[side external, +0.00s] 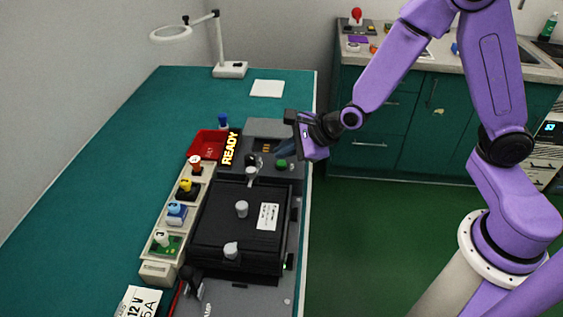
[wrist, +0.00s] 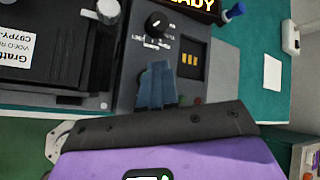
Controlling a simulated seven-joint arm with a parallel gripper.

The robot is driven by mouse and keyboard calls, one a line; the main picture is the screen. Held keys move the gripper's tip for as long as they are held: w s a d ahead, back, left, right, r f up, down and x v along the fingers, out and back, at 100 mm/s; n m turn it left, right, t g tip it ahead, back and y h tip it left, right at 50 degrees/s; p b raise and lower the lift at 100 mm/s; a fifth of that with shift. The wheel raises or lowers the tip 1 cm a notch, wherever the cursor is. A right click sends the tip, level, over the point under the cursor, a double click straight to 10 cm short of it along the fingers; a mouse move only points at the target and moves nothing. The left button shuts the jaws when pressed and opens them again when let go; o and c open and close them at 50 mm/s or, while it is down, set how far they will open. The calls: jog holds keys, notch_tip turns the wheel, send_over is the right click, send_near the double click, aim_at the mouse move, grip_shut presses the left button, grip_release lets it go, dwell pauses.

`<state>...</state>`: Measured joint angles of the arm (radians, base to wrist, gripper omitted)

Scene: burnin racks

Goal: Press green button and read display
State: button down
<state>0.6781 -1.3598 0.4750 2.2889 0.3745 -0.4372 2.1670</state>
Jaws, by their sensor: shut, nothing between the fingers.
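The green button (side external: 281,163) is a small round cap on the dark panel at the far end of the test unit. In the wrist view the fingertips (wrist: 157,66) are over the panel. I cannot tell whether they touch the button.
A black rotary knob (wrist: 157,24) and a slot with gold contacts (wrist: 192,62) are beside the fingers. The black lidded box (side external: 238,225) has several grey knobs. A red bin (side external: 207,145) and a tray of small parts (side external: 160,268) stand left.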

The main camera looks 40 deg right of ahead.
aim_at(285, 164)
jog(key=shift+f, duration=0.2)
dwell(0.6)
jog(key=shift+f, duration=0.25)
jog(key=shift+f, duration=0.4)
dwell(0.7)
dwell(0.3)
jog(key=shift+r, duration=0.85)
jog(key=shift+r, duration=2.5)
